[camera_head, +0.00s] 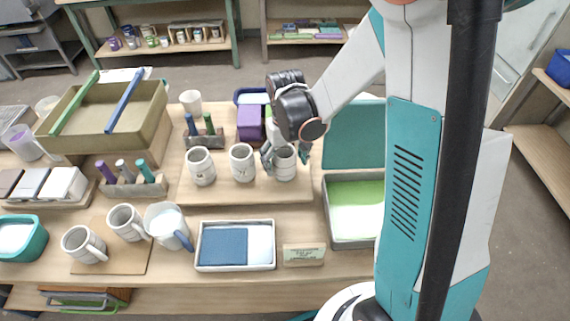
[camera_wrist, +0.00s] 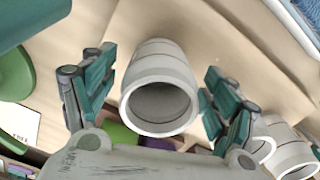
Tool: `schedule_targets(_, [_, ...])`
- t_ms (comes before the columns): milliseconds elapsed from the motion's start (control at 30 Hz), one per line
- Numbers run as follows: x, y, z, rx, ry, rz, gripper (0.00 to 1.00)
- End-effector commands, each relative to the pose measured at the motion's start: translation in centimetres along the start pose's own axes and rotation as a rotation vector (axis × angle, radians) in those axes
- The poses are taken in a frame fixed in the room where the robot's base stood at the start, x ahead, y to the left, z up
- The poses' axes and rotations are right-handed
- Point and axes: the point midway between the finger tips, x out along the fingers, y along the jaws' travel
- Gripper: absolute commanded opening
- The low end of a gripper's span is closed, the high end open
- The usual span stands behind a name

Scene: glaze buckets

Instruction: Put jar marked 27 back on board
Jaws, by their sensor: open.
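Three pale grey banded jars stand in a row on the wooden board (camera_head: 222,193) in the head view: a left jar (camera_head: 201,168), a middle jar (camera_head: 242,163) and a right jar (camera_head: 284,166). Dark marks show on their fronts, but I cannot read the number 27 on any. My gripper (camera_head: 285,156) is at the right jar, one finger on each side. In the wrist view this jar (camera_wrist: 160,90) lies between the open fingers of my gripper (camera_wrist: 153,98), with gaps visible on both sides. The jar looks upright and empty inside.
Behind the row are a tool holder (camera_head: 204,139) and a purple box (camera_head: 250,123). An open green-lined case (camera_head: 355,208) stands close on the right. A tray with blue and white pieces (camera_head: 235,246) and a small sign (camera_head: 304,255) are in front.

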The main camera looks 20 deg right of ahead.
Motion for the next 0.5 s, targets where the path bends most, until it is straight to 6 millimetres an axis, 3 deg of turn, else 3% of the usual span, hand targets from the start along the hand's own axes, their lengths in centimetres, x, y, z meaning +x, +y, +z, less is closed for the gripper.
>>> schedule_targets(33, [-1.6,0.0,0.1,0.000,0.000,0.000,0.79])
schedule_targets(200, [-5.0,0.0,0.0,0.000,0.000,0.000,0.79])
schedule_targets(500, [-8.4,0.0,0.0,0.000,0.000,0.000,0.79])
